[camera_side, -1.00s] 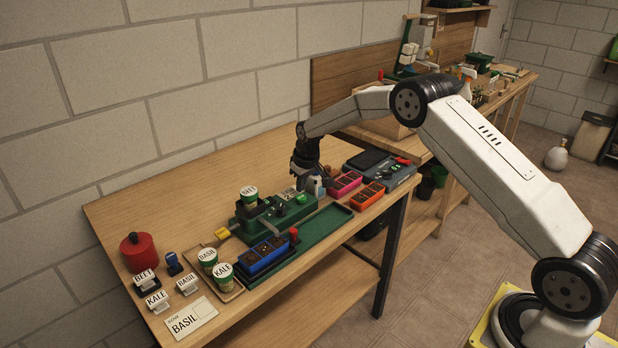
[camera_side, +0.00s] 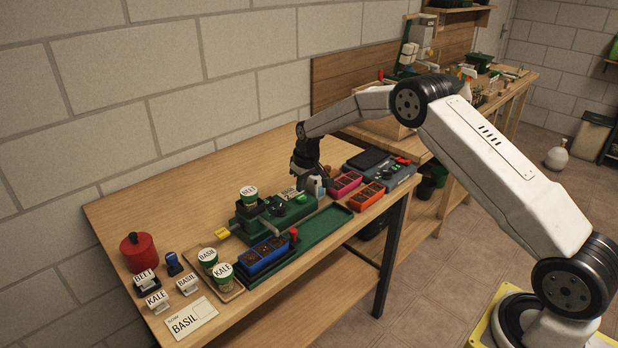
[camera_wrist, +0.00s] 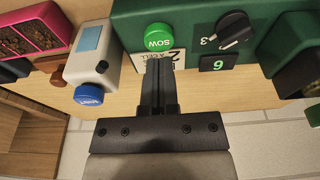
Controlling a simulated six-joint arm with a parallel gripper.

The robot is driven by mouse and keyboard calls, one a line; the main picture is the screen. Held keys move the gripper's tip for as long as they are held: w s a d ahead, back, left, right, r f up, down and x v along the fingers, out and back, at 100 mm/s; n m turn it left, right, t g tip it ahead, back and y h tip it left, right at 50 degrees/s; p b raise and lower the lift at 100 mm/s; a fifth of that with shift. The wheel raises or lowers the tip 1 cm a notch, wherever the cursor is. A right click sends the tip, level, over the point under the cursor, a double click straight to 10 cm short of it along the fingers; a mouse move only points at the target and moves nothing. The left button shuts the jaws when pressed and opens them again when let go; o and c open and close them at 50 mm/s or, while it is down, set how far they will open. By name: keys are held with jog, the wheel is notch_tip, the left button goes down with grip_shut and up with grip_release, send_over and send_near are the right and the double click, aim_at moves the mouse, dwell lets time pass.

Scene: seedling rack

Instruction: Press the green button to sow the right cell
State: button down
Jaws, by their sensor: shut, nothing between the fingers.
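The round green SOW button (camera_wrist: 158,37) sits on the dark green seeder box (camera_wrist: 195,50) in the wrist view. My gripper (camera_wrist: 158,64) is shut and empty, its fingertips just below the button in the picture; I cannot tell whether they touch it. The blue cell tray (camera_side: 264,256) has several dark cells and lies in front of the seeder. A BEET cup (camera_side: 249,195) stands on top of the seeder.
A black dial (camera_wrist: 235,29) and a display reading 6 (camera_wrist: 217,64) are right of the button. Pink (camera_side: 345,183) and orange (camera_side: 367,195) trays stand to the right. A card (camera_side: 190,319) reads BASIL.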

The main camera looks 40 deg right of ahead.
aim_at(302, 198)
jog(key=shift+f, duration=1.3)
jog(key=shift+r, duration=0.15)
dwell(0.3)
jog(key=shift+r, duration=3.65)
jog(key=shift+s+a, duration=0.1)
jog(key=shift+s, duration=0.05)
jog(key=shift+s+a+r, duration=0.1)
jog(key=shift+s+r, duration=0.05)
jog(key=s+a+r, duration=0.1)
jog(key=s+a, duration=0.2)
jog(key=s, duration=0.8)
jog(key=s+a, duration=0.3)
jog(key=s, duration=0.8)
jog(key=s+a+r, duration=0.1)
jog(key=s+a, duration=0.2)
jog(key=s, duration=0.8)
jog(key=shift+a+r, duration=0.15)
jog(key=shift+r, duration=0.15)
